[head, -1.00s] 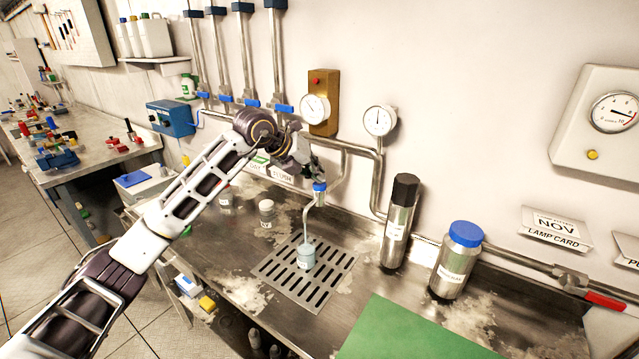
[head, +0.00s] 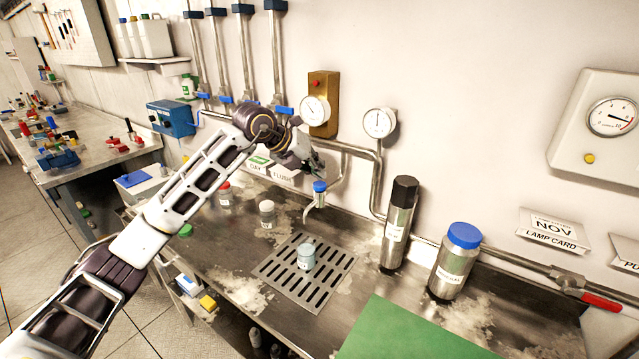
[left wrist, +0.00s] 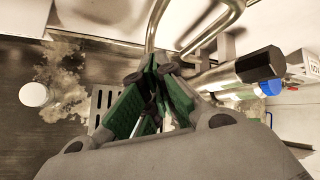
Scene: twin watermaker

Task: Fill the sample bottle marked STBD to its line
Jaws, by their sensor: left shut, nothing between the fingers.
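A small bottle with a pale blue-grey body (head: 307,257) stands upright on the slotted drain grate (head: 291,293); its label is too small to read. Above it is the sample tap with a blue top (head: 320,187) and a thin bent spout (head: 309,212). No stream shows below the spout. My left gripper (head: 318,170) is just above and behind the blue top, shut and empty; I cannot tell whether it touches the tap. In the left wrist view its green-padded fingers (left wrist: 154,75) are close together. My right gripper is out of view.
A tall steel cylinder (head: 398,222) and a blue-lidded jar (head: 456,260) stand right of the grate. A green mat (head: 415,332) lies in front. Pipes and gauges line the wall.

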